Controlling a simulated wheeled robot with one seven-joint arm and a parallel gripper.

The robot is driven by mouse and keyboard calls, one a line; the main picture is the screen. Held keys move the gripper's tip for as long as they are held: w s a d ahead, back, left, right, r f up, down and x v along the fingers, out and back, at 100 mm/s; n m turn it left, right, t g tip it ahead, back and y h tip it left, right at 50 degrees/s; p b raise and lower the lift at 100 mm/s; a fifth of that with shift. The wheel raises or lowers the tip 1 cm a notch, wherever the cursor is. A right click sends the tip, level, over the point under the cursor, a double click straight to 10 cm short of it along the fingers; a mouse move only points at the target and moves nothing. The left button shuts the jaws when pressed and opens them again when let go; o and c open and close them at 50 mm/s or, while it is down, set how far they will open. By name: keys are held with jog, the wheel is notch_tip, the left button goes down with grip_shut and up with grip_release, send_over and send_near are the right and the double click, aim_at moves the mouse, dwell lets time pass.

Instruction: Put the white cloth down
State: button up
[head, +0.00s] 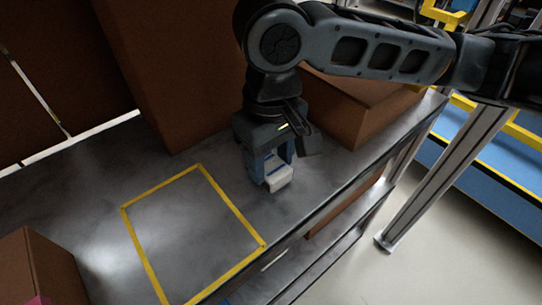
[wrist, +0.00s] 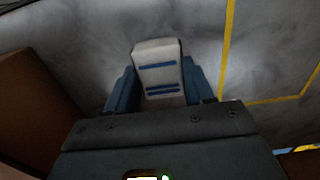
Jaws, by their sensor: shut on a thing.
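The white cloth (head: 279,179) is a small white folded block at the tips of my gripper (head: 272,168) in the head view. In the wrist view the white cloth (wrist: 158,72) shows blue stripes and sits between the two blue fingers of my gripper (wrist: 157,88). My gripper is shut on it and points down over the grey tabletop (head: 100,175). The cloth is to the right of a yellow taped rectangle (head: 232,212), outside it. I cannot tell whether the cloth touches the tabletop.
A large brown box (head: 175,75) stands behind my gripper. Another brown box (head: 365,105) is at the back right, and one (head: 40,265) at the front left. The taped rectangle is empty. The table's edge (head: 345,190) runs close on the right.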

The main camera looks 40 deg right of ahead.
aim_at(271, 165)
jog(key=shift+f, duration=0.2)
jog(key=shift+f, duration=0.15)
jog(key=o, duration=0.9)
jog(key=shift+o, duration=0.2)
notch_tip(271, 165, up, 12)
jog(key=shift+r, duration=0.25)
